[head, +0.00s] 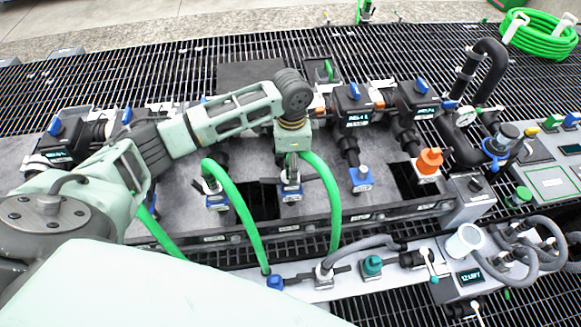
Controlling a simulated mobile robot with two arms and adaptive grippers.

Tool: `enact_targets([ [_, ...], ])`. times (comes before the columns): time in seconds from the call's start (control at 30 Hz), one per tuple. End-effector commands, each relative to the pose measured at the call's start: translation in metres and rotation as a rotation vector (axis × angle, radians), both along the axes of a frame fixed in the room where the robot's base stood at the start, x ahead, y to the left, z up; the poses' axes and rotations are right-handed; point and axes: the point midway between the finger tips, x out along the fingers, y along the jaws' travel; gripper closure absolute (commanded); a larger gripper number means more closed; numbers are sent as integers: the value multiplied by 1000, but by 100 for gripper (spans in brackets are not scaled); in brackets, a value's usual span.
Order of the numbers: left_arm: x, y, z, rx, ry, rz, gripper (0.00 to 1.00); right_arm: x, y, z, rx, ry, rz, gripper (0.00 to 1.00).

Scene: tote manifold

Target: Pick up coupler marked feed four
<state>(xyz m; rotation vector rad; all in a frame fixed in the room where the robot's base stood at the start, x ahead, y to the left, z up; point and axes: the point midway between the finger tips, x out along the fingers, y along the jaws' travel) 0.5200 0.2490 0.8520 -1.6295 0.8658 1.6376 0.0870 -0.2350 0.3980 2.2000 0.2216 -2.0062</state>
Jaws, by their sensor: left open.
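A row of couplers runs across the dark manifold plate (262,200): blue-based ones at left (216,201), middle (291,193) and right (361,180), and an orange-capped one (428,162) further right. Their labels are too small to read, so I cannot tell which is feed four. My left gripper (291,168) points down directly above the middle blue-based coupler, close to it. Its jaws are open; whether they touch the coupler is unclear. A green hose (328,185) curves down beside the gripper. My right gripper is out of view.
Another green hose (240,208) arches from the left coupler to the front rail (345,278). The rail carries a teal knob (372,266) and a grey hose (365,243). Dark valves with blue handles (354,90) stand behind. A coiled green hose (540,36) lies at far right.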

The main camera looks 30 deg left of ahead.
Motion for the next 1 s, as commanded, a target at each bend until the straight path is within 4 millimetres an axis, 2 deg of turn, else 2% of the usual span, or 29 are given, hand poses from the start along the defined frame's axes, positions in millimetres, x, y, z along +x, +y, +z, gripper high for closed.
enact_targets([
  [0.4, 2, 3, -55, 0, -1, 1, 36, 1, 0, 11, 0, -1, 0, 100],
  [0.7, 2, 4, -62, 0, -5, 1, 36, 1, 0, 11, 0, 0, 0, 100],
  [1.0, 3, 4, -62, 0, -5, 1, 61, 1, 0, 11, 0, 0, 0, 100],
])
